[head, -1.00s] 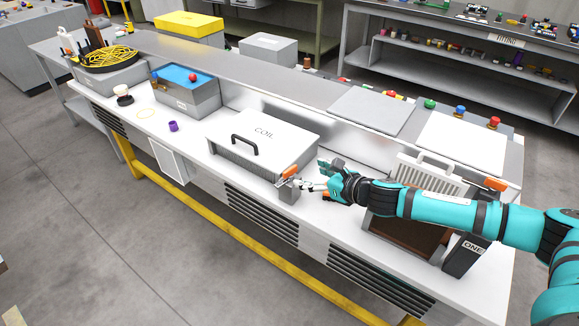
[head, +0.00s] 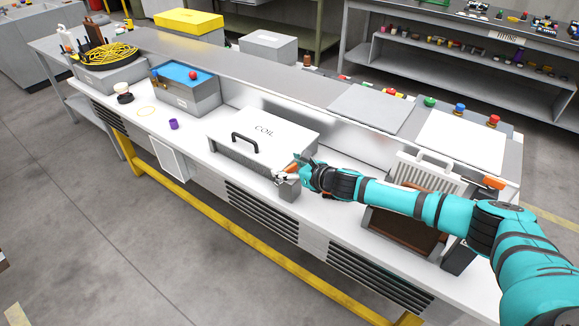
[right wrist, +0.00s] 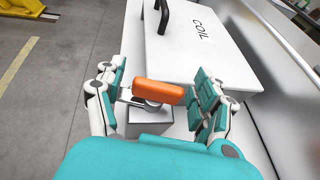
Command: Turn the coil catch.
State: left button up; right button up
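The coil box (head: 262,137) has a white lid marked COIL with a black handle (head: 244,142); it also shows in the right wrist view (right wrist: 200,55). The coil catch is an orange lever (right wrist: 158,92) on a small grey block (right wrist: 143,122) at the box's near right corner. In the head view the lever (head: 291,169) is partly covered by my gripper. My right gripper (right wrist: 160,97) is open, with one finger on each side of the lever. A gap shows between the lever and the right finger; contact on the left side is unclear. My left gripper is not in view.
A slatted white panel (head: 428,171) with a handle stands on the bench right of the coil box, behind my right arm. A blue-topped box (head: 186,88) and a purple cup (head: 173,124) are to the left. The white bench top (head: 190,140) is clear between them and the coil box.

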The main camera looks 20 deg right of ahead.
jog(key=c, duration=1)
